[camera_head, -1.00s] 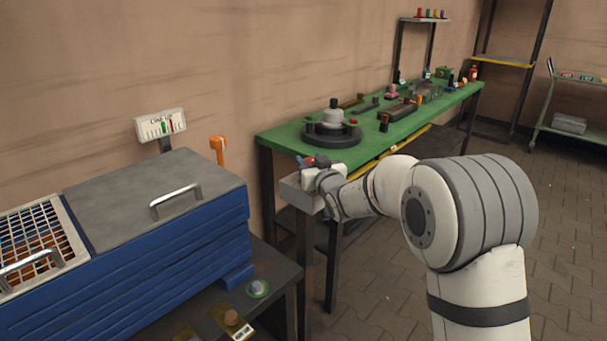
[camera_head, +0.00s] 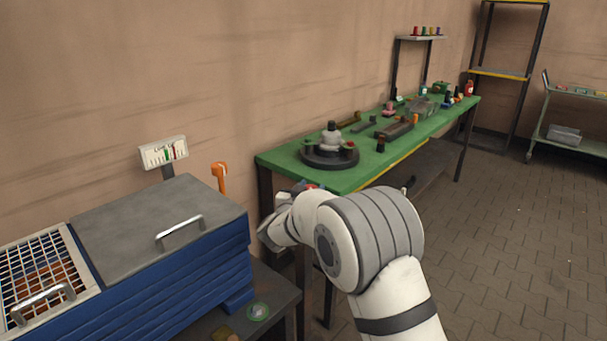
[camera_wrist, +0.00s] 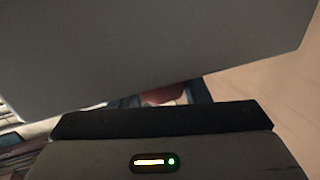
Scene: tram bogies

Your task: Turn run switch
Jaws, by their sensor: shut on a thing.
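My gripper (camera_head: 276,226) is in front of the near corner of the green workbench, mostly turned away in the head view. It is shut on a grey, flat-sided thing (camera_wrist: 150,50), which fills the upper wrist view and hides the fingertips. What this thing is I cannot tell. An orange handle-like part (camera_head: 219,176) stands behind the blue cabinet.
The green workbench (camera_head: 290,158) carries a dark round fixture and several parts. A shelf and trolley stand at far right. The right floor is clear.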

